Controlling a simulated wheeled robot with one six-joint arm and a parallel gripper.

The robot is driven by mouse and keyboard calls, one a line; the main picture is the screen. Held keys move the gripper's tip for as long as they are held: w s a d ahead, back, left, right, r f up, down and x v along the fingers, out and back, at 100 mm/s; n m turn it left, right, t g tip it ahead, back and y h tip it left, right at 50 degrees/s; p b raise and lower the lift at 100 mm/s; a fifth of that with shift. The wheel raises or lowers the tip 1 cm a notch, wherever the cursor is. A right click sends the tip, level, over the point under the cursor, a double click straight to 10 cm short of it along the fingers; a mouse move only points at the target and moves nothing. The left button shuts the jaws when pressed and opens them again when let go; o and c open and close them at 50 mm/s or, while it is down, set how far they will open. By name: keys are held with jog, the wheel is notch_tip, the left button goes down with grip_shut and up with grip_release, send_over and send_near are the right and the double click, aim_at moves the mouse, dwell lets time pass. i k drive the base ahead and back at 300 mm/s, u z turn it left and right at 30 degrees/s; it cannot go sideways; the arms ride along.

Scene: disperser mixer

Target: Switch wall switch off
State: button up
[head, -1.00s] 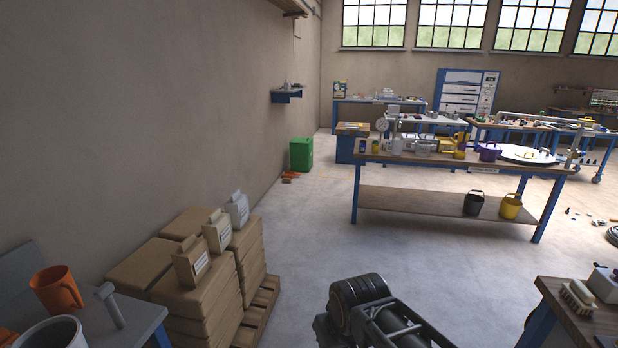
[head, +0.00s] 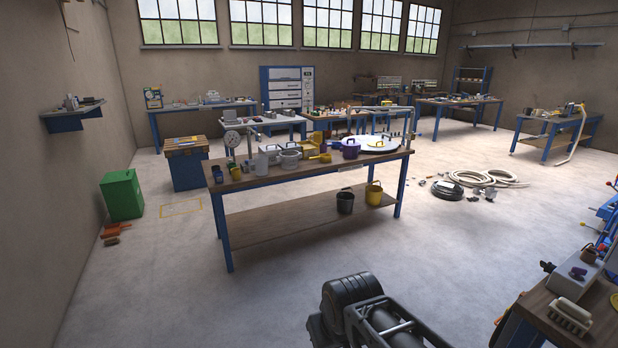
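No wall switch can be made out in the head view. Part of my arm (head: 372,315) shows at the bottom centre, dark grey and folded. My gripper is not visible, so its state is hidden.
A long workbench (head: 300,178) with pots and tools stands ahead. A green bin (head: 122,195) is by the left wall, a blue cabinet (head: 187,168) behind. Hoses (head: 485,178) lie on the floor at right. Another bench (head: 535,305) is close at lower right. Floor (head: 150,285) at left front is clear.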

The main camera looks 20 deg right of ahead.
aim_at(543, 264)
jog(key=z, duration=1.2)
jog(key=i, duration=1.05)
jog(key=z, duration=1.3)
jog(key=i, duration=0.65)
jog(key=k, duration=0.3)
jog(key=u, duration=1.45)
jog(key=i, duration=0.7)
jog(key=z, duration=0.45)
